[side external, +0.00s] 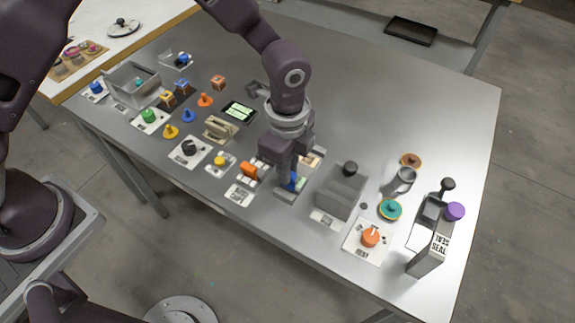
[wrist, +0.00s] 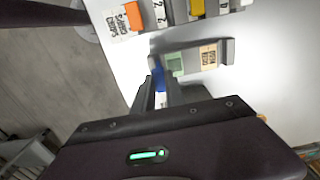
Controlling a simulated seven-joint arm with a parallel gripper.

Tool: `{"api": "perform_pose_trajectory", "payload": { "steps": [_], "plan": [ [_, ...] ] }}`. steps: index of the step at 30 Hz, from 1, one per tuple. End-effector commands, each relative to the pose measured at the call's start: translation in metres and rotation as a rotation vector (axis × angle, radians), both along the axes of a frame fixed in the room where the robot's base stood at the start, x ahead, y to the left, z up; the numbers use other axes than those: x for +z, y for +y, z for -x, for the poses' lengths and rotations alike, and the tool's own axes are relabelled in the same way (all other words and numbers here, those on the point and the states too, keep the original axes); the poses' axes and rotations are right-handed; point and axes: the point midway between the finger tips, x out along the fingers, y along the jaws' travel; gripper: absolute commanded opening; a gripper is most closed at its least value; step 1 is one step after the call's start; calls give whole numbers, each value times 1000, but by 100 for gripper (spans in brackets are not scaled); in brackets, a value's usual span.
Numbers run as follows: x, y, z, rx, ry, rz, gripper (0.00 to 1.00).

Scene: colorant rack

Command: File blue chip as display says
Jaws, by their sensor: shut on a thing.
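My gripper (side external: 290,182) is shut on the blue chip (side external: 293,183), low over the table at the front middle. In the wrist view the blue chip (wrist: 158,79) shows between my two fingertips (wrist: 158,88). It is at the left end of a grey rack (wrist: 227,50) with a green and a tan labelled place beside it. I cannot tell whether the chip touches the rack floor. The display (side external: 239,111) is a dark tablet with a lit pale-green screen; its text is too small to read. An orange chip (side external: 249,170) stands left of my gripper.
A grey box with a black knob (side external: 342,190) stands close on the right. A mug (side external: 403,180), a teal disc (side external: 390,209) and a seal stand (side external: 428,255) are farther right. Pegs, buttons and a clear bin (side external: 133,84) crowd the left. The back right table is clear.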

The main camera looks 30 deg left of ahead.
Motion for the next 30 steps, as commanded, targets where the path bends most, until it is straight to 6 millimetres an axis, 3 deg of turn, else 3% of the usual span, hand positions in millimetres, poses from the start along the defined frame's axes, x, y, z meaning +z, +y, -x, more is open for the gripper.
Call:
{"api": "perform_pose_trajectory", "payload": {
  "steps": [30],
  "plan": [
    [-12, 0, 0, 0, 0, 0, 0]
  ]
}}
